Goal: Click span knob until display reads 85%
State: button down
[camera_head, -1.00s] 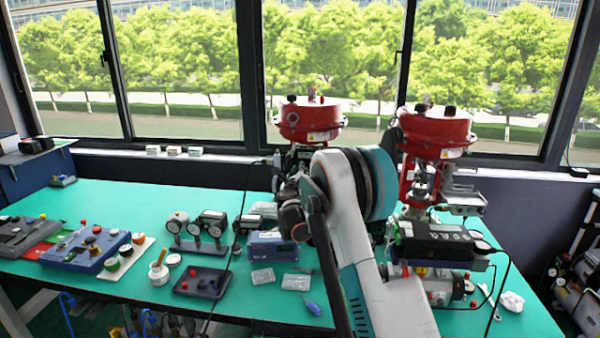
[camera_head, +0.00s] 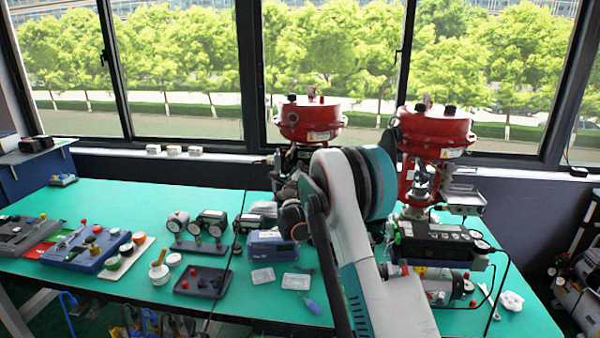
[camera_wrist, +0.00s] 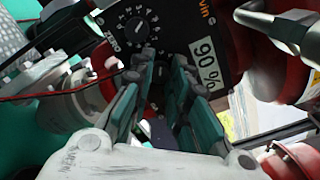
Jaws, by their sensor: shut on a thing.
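The positioner's black face (camera_wrist: 170,22) shows in the wrist view, turned in the picture. Its display (camera_wrist: 205,66) appears to read 90%. A dial with a printed scale, marked ZERO (camera_wrist: 138,30), is on the same face, up and left of my fingertips. My gripper (camera_wrist: 163,60), with teal finger pads, reaches to the face below the dial and display. It is shut on what looks like the span knob, which is mostly hidden between the fingers. In the head view my arm hides the positioner, by the left red-topped valve (camera_head: 310,118).
A second red-topped valve (camera_head: 436,132) stands close on the right of my arm. A blue box-shaped instrument (camera_head: 273,243), a gauge stand (camera_head: 205,246) and a dark tray (camera_head: 203,281) stand on the green bench (camera_head: 120,200). Pipes and fittings (camera_wrist: 50,75) crowd my gripper's left.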

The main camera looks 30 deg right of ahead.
jog(key=c, duration=1.8)
grip_release()
jog(key=v, duration=1.2)
